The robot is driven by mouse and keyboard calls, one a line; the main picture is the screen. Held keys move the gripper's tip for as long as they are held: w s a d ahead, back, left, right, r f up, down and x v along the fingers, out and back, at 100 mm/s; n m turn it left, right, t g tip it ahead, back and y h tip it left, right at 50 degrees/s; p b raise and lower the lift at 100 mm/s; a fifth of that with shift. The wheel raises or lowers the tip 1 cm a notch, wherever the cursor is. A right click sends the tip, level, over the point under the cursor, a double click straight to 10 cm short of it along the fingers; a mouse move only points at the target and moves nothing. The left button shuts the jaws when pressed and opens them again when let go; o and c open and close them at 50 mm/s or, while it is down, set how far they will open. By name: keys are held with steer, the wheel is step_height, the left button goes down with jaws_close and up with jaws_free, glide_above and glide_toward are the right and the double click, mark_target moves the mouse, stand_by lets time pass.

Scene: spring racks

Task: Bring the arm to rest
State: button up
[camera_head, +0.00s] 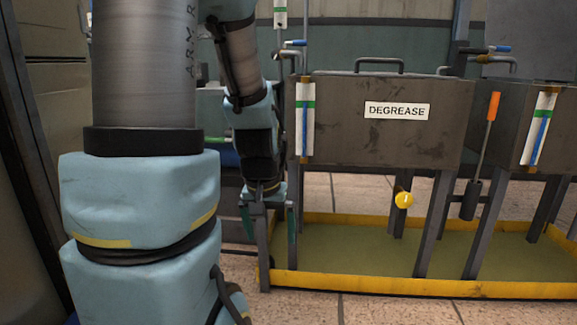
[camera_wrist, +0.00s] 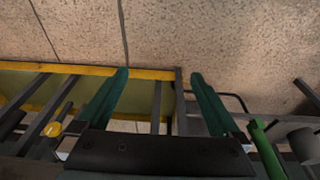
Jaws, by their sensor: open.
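My arm runs down the left side of the head view. My gripper (camera_head: 270,238) hangs pointing down at its end, left of the DEGREASE tank (camera_head: 335,125) and by the near left corner of the yellow-edged tray. In the wrist view my gripper (camera_wrist: 158,82) shows two green fingers spread wide apart. Nothing is between the fingers except the floor, the tray's corner and a grey frame post behind them. Whether the gripper touches the tray edge cannot be told.
A yellow-rimmed tray (camera_head: 400,286) lies under the tanks and also shows in the wrist view (camera_wrist: 60,68). A yellow round valve knob (camera_head: 404,200) hangs below the tank. An orange-handled tool (camera_head: 482,155) hangs to its right. Tiled floor (camera_head: 370,308) is clear in front.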

steer(key=s+a+r+p, duration=0.1)
steer(key=r+p, duration=1.6)
steer(key=s+a+r+g+p, duration=0.1)
steer(key=s+r+p, duration=0.1)
steer(key=r+p, duration=1.4)
steer(key=shift+a+r+p, duration=0.35)
steer(key=shift+a+r, duration=0.05)
steer(key=shift+r, duration=0.2)
steer(key=shift+s, duration=0.1)
